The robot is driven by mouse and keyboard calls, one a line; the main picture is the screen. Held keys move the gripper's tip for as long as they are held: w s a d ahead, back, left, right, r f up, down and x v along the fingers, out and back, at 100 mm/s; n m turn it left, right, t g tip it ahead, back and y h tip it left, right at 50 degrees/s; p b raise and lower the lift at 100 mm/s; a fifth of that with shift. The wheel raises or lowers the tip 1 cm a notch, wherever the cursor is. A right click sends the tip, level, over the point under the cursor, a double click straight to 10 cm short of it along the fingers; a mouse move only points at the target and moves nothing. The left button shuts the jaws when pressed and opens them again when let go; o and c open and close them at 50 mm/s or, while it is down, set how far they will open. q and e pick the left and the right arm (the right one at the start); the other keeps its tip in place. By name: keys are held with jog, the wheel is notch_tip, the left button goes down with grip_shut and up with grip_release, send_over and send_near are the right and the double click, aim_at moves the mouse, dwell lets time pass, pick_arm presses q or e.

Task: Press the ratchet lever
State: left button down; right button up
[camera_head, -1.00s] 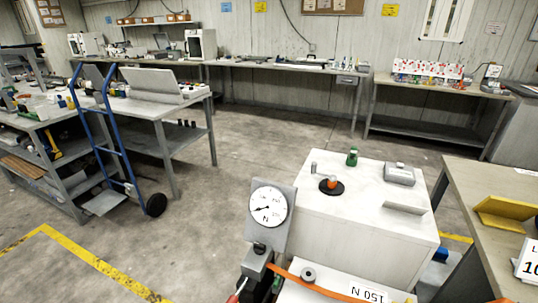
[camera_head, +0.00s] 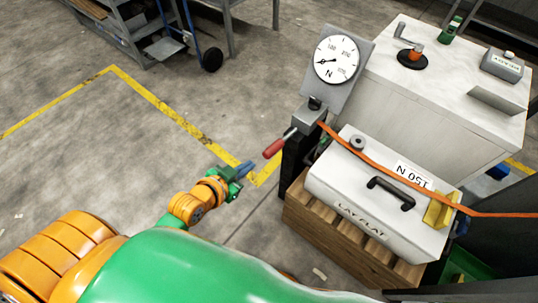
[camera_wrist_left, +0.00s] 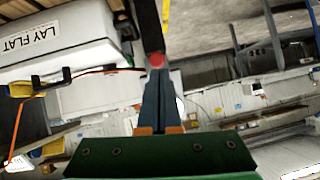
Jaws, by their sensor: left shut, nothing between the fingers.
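The ratchet lever (camera_head: 280,143) has a red grip and sticks out to the left from a grey ratchet block (camera_head: 309,117) on a dark post, below a round dial gauge (camera_head: 337,58). An orange strap (camera_head: 372,160) runs from the block across a white case (camera_head: 345,200). My left gripper (camera_head: 246,167) is shut and empty, just left of and slightly below the lever's red end. In the left wrist view the shut fingers (camera_wrist_left: 160,95) point at the round red lever end (camera_wrist_left: 157,61); whether they touch it I cannot tell. My right gripper is not in view.
The case, marked LAY FLAT and 150 N, rests on a wooden pallet (camera_head: 330,235). A white cabinet (camera_head: 430,90) stands behind, with small items on top. Yellow floor tape (camera_head: 165,108) crosses the open floor at left.

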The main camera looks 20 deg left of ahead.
pick_arm(q)
notch_tip(320, 180, up, 6)
jog(key=d+m+t+h, duration=0.1)
jog(key=d, duration=0.1)
jog(key=shift+w+r, duration=0.15)
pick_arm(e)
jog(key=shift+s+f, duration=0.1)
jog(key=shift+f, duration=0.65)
pick_arm(q)
jog(key=shift+w+b, duration=0.1)
jog(key=shift+b, duration=0.2)
jog(key=b, duration=0.2)
send_over(270, 152)
jog(key=d, duration=0.1)
notch_tip(270, 152, down, 4)
jog(key=f, duration=0.3)
jog(key=shift+a+b, duration=0.25)
jog(key=shift+b, duration=0.15)
jog(key=shift+a+f, duration=0.2)
jog(key=shift+f, duration=0.3)
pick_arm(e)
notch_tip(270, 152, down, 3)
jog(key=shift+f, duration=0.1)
